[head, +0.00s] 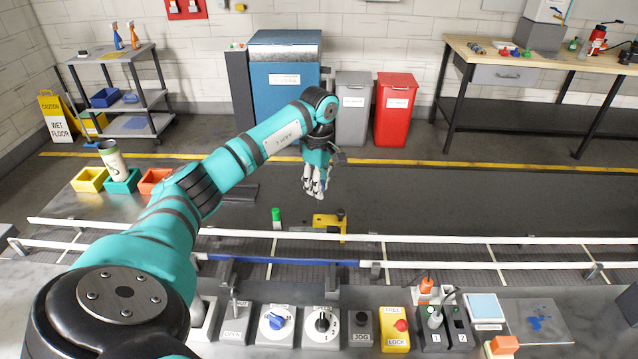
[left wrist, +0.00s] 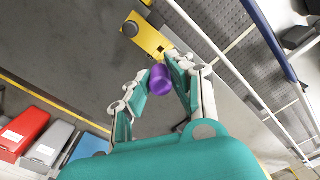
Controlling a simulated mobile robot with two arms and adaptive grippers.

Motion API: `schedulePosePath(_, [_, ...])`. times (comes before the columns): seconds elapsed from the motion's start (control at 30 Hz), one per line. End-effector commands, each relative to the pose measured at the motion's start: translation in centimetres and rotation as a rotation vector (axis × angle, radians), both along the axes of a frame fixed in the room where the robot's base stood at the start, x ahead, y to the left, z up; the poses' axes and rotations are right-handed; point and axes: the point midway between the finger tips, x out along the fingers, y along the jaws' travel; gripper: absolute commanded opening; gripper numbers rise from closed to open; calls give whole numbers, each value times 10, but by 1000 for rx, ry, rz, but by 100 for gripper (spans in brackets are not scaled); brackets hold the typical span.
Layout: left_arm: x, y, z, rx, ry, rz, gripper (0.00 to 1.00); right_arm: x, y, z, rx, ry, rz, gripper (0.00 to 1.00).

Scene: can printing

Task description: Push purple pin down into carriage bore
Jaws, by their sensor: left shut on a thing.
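My left gripper (head: 314,190) hangs fingers-down beyond the conveyor rails, above and behind a yellow block (head: 327,221). In the left wrist view, the left gripper (left wrist: 158,88) is shut on the purple pin (left wrist: 161,80), held between its two fingers. The yellow block, which looks like the carriage, also shows in the left wrist view (left wrist: 151,40), with a round dark bore in its face. The pin is apart from the bore in that view. The pin cannot be made out in the head view. My right gripper is not in view.
White rails (head: 480,239) and a blue rail section (head: 275,260) run across in front. A green-topped post (head: 276,218) stands left of the yellow block. A control panel with knobs (head: 322,323) lies nearest. Bins, including a red one (head: 396,110), stand at the back wall.

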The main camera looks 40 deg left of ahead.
Motion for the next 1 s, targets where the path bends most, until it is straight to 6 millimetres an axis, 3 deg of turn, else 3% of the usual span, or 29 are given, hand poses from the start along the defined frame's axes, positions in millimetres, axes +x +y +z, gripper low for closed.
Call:
schedulePosePath(0.17, [0,0,-20,1,2,0,0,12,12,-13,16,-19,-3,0])
schedulePosePath(0.5, [0,0,-47,0,1,0,0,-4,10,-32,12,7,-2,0])
schedulePosePath(1.0, [0,0,-49,0,0,0,0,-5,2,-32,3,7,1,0])
